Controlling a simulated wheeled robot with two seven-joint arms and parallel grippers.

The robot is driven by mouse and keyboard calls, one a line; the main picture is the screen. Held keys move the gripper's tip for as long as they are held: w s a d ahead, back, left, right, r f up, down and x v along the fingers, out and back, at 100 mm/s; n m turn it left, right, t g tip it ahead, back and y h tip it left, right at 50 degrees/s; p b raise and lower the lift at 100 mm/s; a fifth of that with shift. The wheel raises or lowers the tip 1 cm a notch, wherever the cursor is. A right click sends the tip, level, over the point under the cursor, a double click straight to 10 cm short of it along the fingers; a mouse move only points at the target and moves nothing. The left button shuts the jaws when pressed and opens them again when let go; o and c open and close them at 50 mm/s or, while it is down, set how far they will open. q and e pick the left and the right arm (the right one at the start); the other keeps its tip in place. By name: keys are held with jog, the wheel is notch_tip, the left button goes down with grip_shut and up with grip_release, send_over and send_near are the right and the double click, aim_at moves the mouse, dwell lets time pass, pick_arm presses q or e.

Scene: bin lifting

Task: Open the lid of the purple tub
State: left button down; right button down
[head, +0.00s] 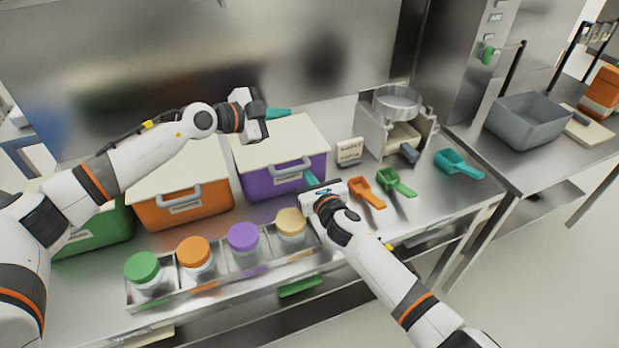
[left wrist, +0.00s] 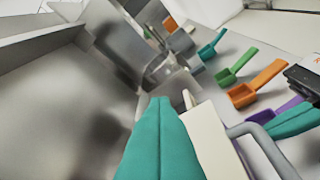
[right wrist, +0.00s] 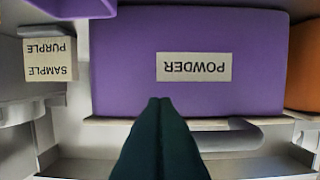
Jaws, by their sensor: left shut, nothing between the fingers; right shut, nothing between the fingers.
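The purple tub (head: 262,186) stands on the steel table with its cream lid (head: 275,145) down and a grey handle (head: 287,168) at the lid's front. In the right wrist view the tub's POWDER-labelled front (right wrist: 130,75) appears upside down, with the handle (right wrist: 235,140) below the label. My left gripper (head: 288,113) is shut and empty, over the lid's back edge; its teal fingers also show in the left wrist view (left wrist: 162,105). My right gripper (head: 309,177) is shut and empty in front of the tub's right side, close to the handle; contact cannot be told.
An orange tub (head: 180,208) stands left of the purple one, with a green tub (head: 105,228) beyond. A rack of lidded jars (head: 215,280) is in front. A sample card (head: 349,152), a sieve stand (head: 395,105) and orange and green scoops (head: 398,183) are at the right.

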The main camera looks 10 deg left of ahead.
jog(key=shift+r, duration=0.1)
jog(key=shift+r, duration=0.7)
pick_arm(q)
jog(key=c, duration=1.4)
grip_release()
